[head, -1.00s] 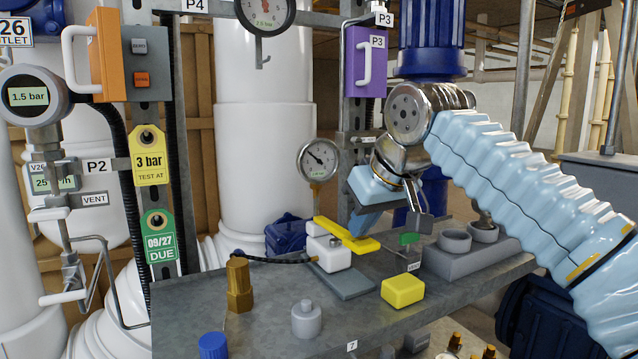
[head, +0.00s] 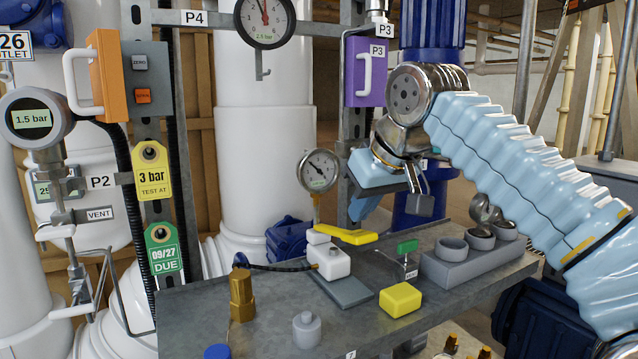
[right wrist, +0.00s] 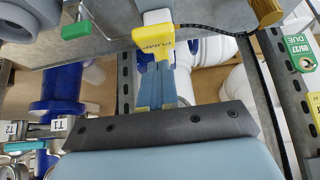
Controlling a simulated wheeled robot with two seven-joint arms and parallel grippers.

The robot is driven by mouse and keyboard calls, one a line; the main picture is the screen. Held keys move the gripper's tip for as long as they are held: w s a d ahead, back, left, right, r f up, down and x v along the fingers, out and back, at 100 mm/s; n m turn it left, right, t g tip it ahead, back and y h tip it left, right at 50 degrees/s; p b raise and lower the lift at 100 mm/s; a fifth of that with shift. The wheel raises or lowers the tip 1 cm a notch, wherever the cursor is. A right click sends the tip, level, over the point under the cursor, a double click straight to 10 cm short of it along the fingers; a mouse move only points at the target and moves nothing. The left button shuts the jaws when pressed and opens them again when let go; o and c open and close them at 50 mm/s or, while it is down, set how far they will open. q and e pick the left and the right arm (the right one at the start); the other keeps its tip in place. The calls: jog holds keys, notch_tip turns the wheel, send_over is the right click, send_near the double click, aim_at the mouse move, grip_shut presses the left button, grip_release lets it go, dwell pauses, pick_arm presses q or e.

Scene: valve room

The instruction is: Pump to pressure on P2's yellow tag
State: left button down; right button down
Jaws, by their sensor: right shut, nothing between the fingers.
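The hand pump (head: 331,262) is a white block on a grey plate on the bench, with a yellow handle (head: 346,235). The handle shows in the right wrist view (right wrist: 155,37), marked "PUMP". My right gripper (head: 359,212) is shut and empty, its tips just above the handle; I cannot tell if they touch. Its fingers show in the right wrist view (right wrist: 156,88). P2's yellow tag (head: 152,170) reads "3 bar TEST AT". The digital gauge (head: 33,118) near P2 reads 1.5 bar. A round dial gauge (head: 318,170) stands behind the pump. My left gripper is out of view.
A green-handled valve (head: 407,247) with a small tag is right of the pump. A yellow block (head: 400,299), a brass fitting (head: 241,296) and a grey knobbed weight (head: 307,330) stand on the bench. A grey holder with cups (head: 462,264) is at right.

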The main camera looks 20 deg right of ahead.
aim_at(363, 234)
jog(key=shift+f+b, duration=2.1)
jog(key=shift+f, duration=0.55)
notch_tip(363, 234, up, 5)
jog(key=p, duration=0.4)
jog(key=shift+r, duration=0.2)
